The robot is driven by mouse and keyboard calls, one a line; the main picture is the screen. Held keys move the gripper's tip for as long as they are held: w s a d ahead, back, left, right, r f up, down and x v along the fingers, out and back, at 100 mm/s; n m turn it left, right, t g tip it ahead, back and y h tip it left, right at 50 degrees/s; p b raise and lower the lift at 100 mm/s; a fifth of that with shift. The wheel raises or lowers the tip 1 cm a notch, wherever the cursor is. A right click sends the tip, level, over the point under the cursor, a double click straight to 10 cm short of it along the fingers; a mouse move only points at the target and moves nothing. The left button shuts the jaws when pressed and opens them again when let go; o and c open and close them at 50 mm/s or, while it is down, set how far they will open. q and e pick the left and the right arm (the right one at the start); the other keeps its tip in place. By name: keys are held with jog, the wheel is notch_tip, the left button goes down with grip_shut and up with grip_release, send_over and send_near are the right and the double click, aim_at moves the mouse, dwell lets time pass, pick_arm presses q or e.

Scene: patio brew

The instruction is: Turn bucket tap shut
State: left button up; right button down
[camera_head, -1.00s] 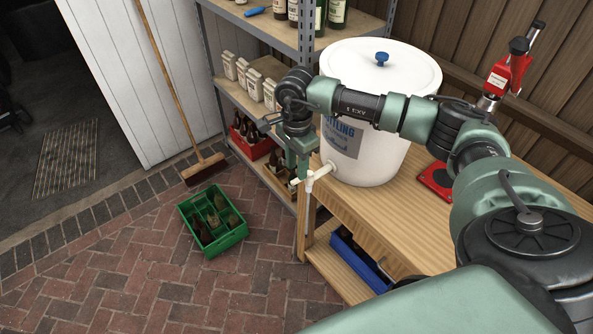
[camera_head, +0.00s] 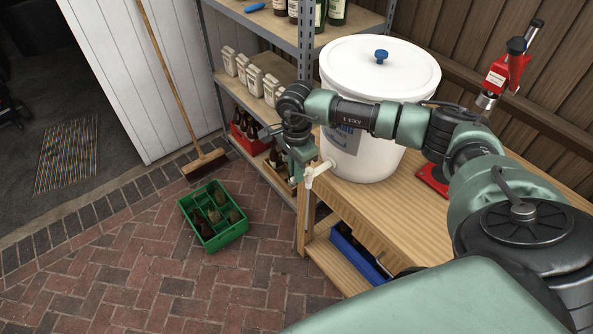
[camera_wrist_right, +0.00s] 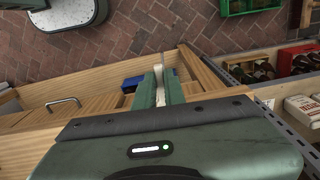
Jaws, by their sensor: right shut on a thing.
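The white bucket (camera_head: 362,85) with its lid and blue knob stands on the wooden bench. Its cream tap (camera_head: 318,170) sticks out low on the bucket's left side, over the bench edge, with a spout pipe hanging down. My right gripper (camera_head: 300,172) is at the tap, pointing down. In the right wrist view, the green fingers (camera_wrist_right: 160,88) are closed on the pale tap handle (camera_wrist_right: 159,84), which shows as a narrow strip between them. The fingers hide most of the handle in the head view. My left gripper is out of view.
A green bottle crate (camera_head: 213,216) stands on the brick floor at left. A metal-framed shelf (camera_head: 305,48) with bottles and bags is close behind my gripper. A red bottle capper (camera_head: 508,72) stands on the bench (camera_head: 395,215). A blue crate (camera_head: 358,256) is underneath.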

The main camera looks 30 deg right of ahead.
jog(key=shift+w+d+r+m+b, duration=0.1)
jog(key=shift+w+d+m+b, duration=0.6)
jog(key=shift+m+b, duration=1.45)
jog(key=shift+w+d+f+m+b, duration=0.1)
jog(key=shift+w+d+m+b, duration=0.55)
jog(key=shift+m, duration=2.8)
jog(key=shift+w+d+r+m+b, duration=0.1)
jog(key=shift+w+d+m+b, duration=0.65)
jog(key=shift+m+b, duration=1.4)
jog(key=shift+w+a+m+p, duration=0.15)
jog(key=shift+w+m+p, duration=0.05)
jog(key=shift+m+p, duration=0.5)
jog(key=c, duration=1.5)
grip_release()
jog(key=shift+r+b, duration=0.95)
jog(key=shift+r, duration=2.95)
